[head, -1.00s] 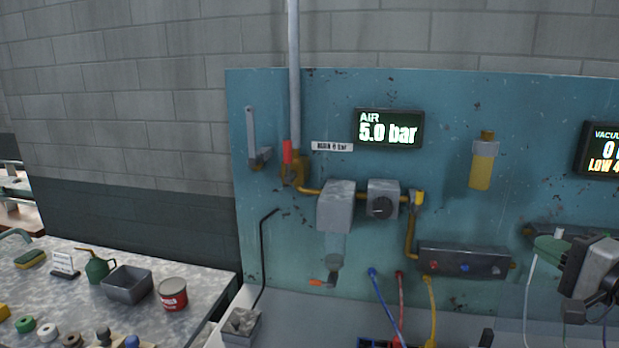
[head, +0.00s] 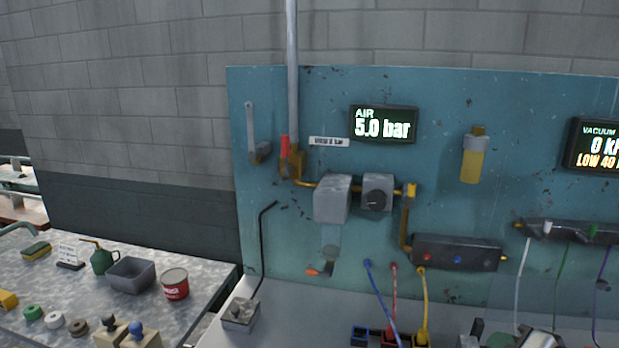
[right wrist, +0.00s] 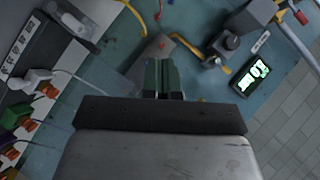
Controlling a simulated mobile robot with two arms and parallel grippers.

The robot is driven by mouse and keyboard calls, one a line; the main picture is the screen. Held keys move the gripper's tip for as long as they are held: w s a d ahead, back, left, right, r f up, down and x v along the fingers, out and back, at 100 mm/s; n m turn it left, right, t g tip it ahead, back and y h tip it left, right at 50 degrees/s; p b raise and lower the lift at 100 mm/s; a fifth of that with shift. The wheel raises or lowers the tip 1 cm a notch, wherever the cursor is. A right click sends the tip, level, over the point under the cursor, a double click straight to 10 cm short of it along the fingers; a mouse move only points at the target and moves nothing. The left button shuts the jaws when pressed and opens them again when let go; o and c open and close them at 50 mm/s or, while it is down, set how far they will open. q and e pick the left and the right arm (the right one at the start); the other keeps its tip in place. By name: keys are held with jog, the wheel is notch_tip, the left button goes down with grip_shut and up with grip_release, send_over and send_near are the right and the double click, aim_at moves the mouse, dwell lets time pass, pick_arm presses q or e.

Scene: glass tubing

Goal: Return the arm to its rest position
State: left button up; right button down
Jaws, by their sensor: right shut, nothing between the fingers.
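My right gripper (head: 499,340) shows at the bottom edge of the head view, right of centre, and is mostly cut off. In the right wrist view its two green fingers (right wrist: 163,77) are together and hold nothing. They stand in front of the blue panel, apart from the fittings as far as I can tell. My left gripper is not in view.
The blue panel (head: 450,98) carries the air display (head: 384,124), the vacuum display (head: 597,145), a manifold (head: 457,252) and hoses. A bench (head: 205,268) at lower left holds a tray (head: 131,274), a red can (head: 174,284) and small parts.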

jog(key=s+a+f+n+g+h, duration=0.1)
jog(key=s+a+f+n+g, duration=0.1)
jog(key=s+a+f, duration=0.3)
jog(key=s+a+f+n+g+h, duration=0.1)
jog(key=s+a+f+n+g, duration=0.2)
jog(key=f, duration=0.4)
jog(key=s+a+f+n+g+h, duration=0.1)
jog(key=s+a+f+n+g, duration=0.15)
jog(key=s, duration=0.55)
jog(key=s+a+f+n+g+h, duration=0.1)
jog(key=s+a+f+n, duration=0.15)
jog(key=s, duration=0.55)
notch_tip(320, 180, down, 27)
jog(key=g, duration=0.2)
jog(key=s+d+f, duration=0.2)
jog(key=s+f, duration=0.6)
jog(key=s+d+f, duration=0.1)
jog(key=s+f, duration=0.7)
jog(key=shift+s+d+f+n+g+h+b, duration=0.25)
jog(key=shift+d+f+n+g+h+b, duration=0.1)
jog(key=shift+n+g+h, duration=0.1)
